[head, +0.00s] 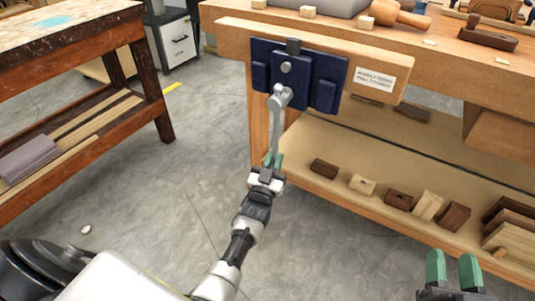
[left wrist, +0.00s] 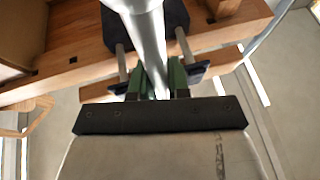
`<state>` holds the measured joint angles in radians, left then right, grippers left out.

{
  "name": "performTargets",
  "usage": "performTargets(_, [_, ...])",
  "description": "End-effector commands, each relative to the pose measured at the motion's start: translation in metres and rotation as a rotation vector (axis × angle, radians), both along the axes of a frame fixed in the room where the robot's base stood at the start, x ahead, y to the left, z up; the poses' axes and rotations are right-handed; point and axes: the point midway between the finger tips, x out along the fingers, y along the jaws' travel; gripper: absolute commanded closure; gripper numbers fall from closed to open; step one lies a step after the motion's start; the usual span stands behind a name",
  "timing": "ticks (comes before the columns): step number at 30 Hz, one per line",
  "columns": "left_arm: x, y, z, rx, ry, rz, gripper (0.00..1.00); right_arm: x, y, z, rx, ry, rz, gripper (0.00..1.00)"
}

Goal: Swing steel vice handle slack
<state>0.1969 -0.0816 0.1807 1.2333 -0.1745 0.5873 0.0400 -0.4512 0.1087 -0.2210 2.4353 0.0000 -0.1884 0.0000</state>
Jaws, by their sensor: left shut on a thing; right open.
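The blue vice (head: 299,78) is mounted on the front edge of the wooden bench. Its steel handle (head: 276,122) hangs down from the hub below the vice's middle, nearly upright in the head view. My left gripper (head: 273,160) is shut on the handle's lower end. In the left wrist view the handle (left wrist: 149,45) runs down between the green fingers of my left gripper (left wrist: 160,78), and the dark vice body shows behind it. My right gripper (head: 454,268) is open and empty at the lower right of the head view, apart from the bench.
A label (head: 375,79) is on the bench front, right of the vice. The bench's lower shelf (head: 330,150) holds several wooden blocks. A mallet (head: 400,15) lies on top. Another workbench (head: 70,60) stands at left. The grey floor between the benches is mostly clear.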

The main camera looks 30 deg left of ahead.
Motion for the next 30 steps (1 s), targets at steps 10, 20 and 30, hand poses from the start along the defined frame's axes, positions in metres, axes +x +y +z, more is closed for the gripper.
performTargets(10, [0.0007, -0.0053, 0.0014, -0.026, 0.000, -0.002, 1.00, 0.0005, -0.0006, -0.0041, -0.009, 0.033, -0.002, 0.57])
performTargets(20, [0.0007, -0.0051, 0.0017, -0.023, -0.001, -0.002, 0.63, 0.0004, -0.0007, -0.0039, -0.009, 0.032, -0.002, 0.57])
performTargets(30, [-0.0016, -0.0047, 0.0000, -0.023, 0.001, -0.001, 0.58, 0.0005, -0.0006, -0.0033, -0.009, 0.032, -0.002, 0.57])
